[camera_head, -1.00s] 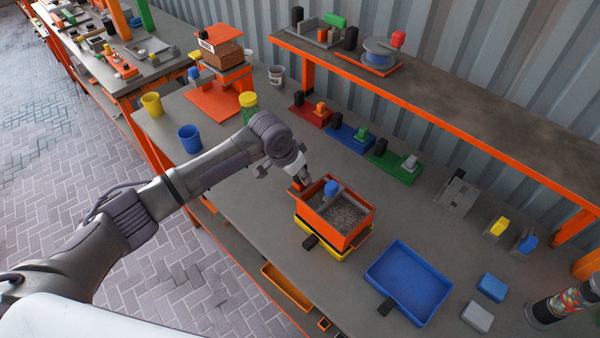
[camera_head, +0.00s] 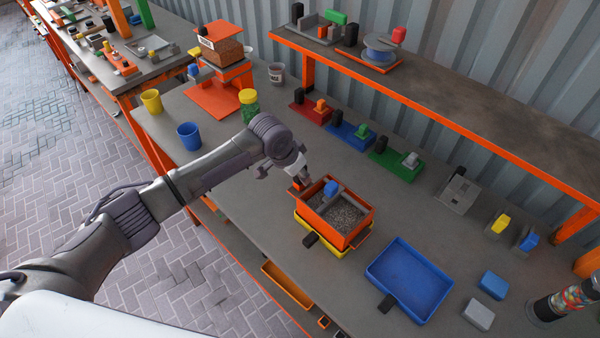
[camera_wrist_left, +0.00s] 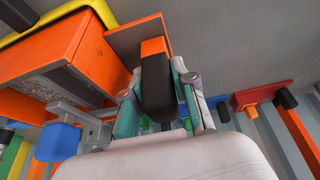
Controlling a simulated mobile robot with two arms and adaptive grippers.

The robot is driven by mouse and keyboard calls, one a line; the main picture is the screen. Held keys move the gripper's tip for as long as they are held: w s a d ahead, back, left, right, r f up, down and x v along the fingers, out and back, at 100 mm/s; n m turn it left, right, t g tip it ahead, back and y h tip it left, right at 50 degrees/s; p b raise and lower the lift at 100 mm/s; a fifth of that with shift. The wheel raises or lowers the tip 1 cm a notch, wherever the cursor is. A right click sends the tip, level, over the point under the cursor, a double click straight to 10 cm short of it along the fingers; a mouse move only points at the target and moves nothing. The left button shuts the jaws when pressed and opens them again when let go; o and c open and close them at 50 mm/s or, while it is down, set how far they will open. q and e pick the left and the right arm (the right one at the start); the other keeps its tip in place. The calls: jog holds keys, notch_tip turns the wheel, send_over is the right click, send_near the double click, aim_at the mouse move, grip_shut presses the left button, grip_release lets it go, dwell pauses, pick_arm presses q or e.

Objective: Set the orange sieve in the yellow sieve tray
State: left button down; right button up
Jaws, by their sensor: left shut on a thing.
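The orange sieve (camera_head: 357,232) is a box holding grey granules, with a blue knob (camera_head: 331,188) inside it. It is over the yellow sieve tray (camera_head: 322,246), whose rim shows below it at the front and left. I cannot tell whether it is fully seated. My left gripper (camera_head: 304,181) is at the sieve's far left end. In the left wrist view, the gripper (camera_wrist_left: 157,90) is shut on the black handle (camera_wrist_left: 156,80) of the orange sieve (camera_wrist_left: 70,50), and a yellow rim (camera_wrist_left: 60,15) shows past the sieve. My right gripper is not in view.
A blue tray (camera_head: 408,279) lies right of the sieve. Blue (camera_head: 493,285) and grey (camera_head: 479,315) blocks lie farther right. Red, blue and green fixtures (camera_head: 350,135) line the back below the orange-edged shelf (camera_head: 450,110).

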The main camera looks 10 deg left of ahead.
pick_arm(q)
jog(key=shift+f, duration=0.1)
jog(key=c, duration=0.8)
grip_release()
jog(key=shift+c, duration=0.2)
jog(key=shift+f, duration=0.15)
jog(key=v, duration=1.2)
